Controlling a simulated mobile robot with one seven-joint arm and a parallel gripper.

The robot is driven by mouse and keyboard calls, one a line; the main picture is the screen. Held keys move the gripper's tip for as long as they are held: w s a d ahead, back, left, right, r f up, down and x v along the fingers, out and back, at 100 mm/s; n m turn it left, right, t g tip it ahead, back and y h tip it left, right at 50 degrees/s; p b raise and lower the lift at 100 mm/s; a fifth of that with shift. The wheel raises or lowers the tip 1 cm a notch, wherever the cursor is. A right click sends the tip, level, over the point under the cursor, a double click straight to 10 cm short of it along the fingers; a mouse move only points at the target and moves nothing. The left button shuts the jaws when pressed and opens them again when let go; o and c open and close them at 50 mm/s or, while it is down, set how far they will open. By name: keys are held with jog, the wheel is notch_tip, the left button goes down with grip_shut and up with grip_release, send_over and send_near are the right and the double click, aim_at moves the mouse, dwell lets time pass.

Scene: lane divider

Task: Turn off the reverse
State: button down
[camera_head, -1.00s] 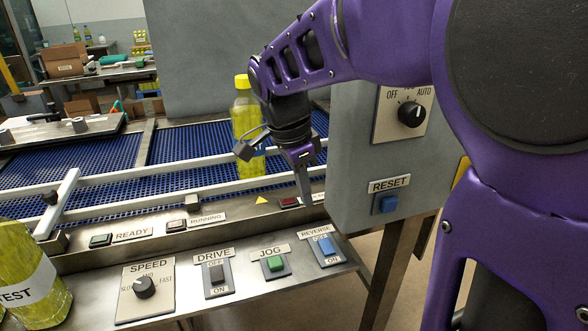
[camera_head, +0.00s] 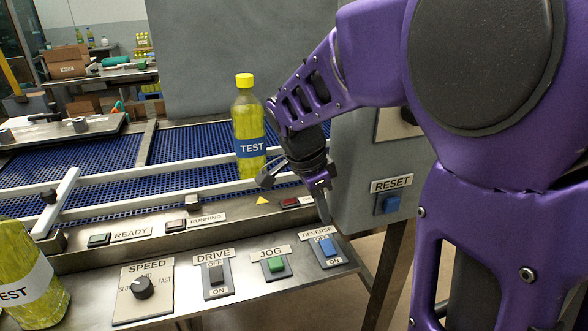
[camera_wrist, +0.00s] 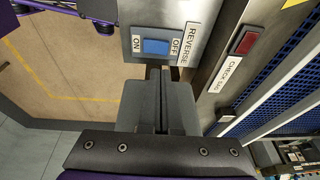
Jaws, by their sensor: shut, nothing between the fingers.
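The REVERSE switch is a blue rocker (camera_head: 328,247) on a grey plate at the right end of the control panel, with OFF at its far end and ON at its near end. In the wrist view the blue rocker (camera_wrist: 156,46) lies just beyond my fingertips, with OFF to its right and ON to its left. My gripper (camera_head: 326,218) is shut and empty, pointing down just above and behind the switch, near the REVERSE label. In the wrist view my gripper (camera_wrist: 157,72) appears close to the plate's edge; I cannot tell whether it touches.
The green JOG button (camera_head: 275,264), the DRIVE switch (camera_head: 216,274) and the SPEED knob (camera_head: 142,288) lie left along the panel. The grey box with the blue RESET button (camera_head: 388,204) stands right of my gripper. A yellow TEST bottle (camera_head: 247,125) stands on the conveyor behind.

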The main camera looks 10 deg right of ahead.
aim_at(326, 242)
jog(key=x, duration=0.4)
jog(key=a+x, duration=0.1)
jog(key=x, duration=0.1)
jog(key=shift+f+b, duration=0.15)
jog(key=shift+b, duration=0.25)
jog(key=shift+w+f, duration=0.1)
jog(key=shift+f, duration=0.3)
jog(key=shift+f, duration=0.15)
